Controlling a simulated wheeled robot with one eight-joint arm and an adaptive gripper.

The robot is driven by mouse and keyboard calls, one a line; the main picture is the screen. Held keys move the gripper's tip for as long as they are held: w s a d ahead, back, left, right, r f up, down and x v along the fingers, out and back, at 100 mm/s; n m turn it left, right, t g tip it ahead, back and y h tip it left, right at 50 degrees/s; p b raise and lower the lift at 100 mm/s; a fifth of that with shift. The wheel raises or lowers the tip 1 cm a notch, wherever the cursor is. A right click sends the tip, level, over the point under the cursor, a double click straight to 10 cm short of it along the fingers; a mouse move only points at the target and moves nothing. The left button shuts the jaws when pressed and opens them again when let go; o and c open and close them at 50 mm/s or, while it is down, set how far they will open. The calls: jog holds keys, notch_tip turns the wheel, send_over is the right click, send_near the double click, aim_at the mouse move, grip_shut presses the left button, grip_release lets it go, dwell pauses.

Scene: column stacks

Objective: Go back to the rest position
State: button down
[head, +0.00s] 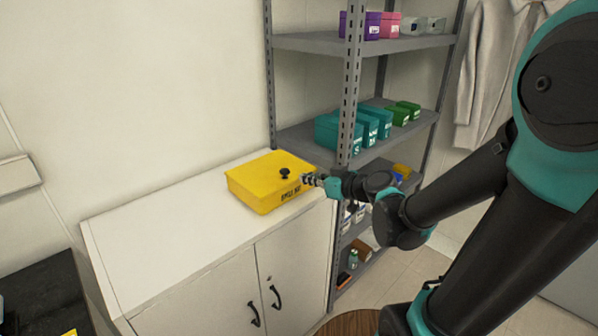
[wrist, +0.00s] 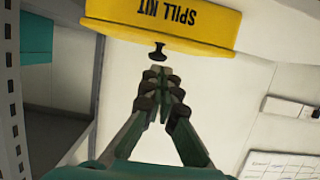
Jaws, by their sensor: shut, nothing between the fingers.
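My gripper (head: 312,180) is at the end of my arm, beside the right side of a yellow box on the white cabinet. In the wrist view my gripper (wrist: 158,73) is shut and empty, its fingertips together just short of a small black knob (wrist: 158,51). The yellow box (head: 255,187) carries dark lettering, and the wrist view shows it upside down as "SPILL KIT" on the box (wrist: 215,22). The black knob (head: 284,173) shows on the box in the head view. I cannot tell whether the fingertips touch it.
The white cabinet (head: 150,230) has free top to the left of the box. A grey metal shelf rack (head: 310,42) stands close on the right, with teal boxes (head: 340,131), green boxes and purple boxes (head: 360,25). A light coat (head: 490,70) hangs at the right.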

jog(key=s+d+f+m+g+h, duration=0.2)
jog(key=s+d+f+m+h, duration=0.2)
jog(key=s+d+f, duration=0.3)
jog(key=s+d+f+m+g+h, duration=0.3)
jog(key=s+d+f+m+h, duration=0.2)
jog(key=d, duration=1)
notch_tip(320, 180, down, 4)
jog(key=shift+s+d+r+m+g+h, duration=0.2)
jog(key=shift+s+m+g+h, duration=0.1)
jog(key=shift+s+h, duration=0.65)
